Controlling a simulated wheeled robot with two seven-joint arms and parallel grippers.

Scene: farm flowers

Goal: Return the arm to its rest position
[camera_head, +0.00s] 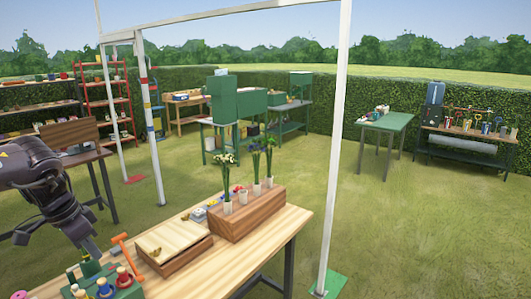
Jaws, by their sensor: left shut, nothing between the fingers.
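My left arm comes in from the left edge, dark grey and black. My left gripper (91,246) points down over the near left end of the wooden table (203,274). It is shut and holds nothing. Its tips are just above or beside a green rack (88,269) with several coloured spools; I cannot tell whether they touch. My right gripper is not in view.
A wooden box with a pale top (175,247) and a wooden planter (247,214) with several flowers in white cups are on the table. A white frame post (336,140) stands at its right. Green tables (383,121) stand farther back. Grass lies open on the right.

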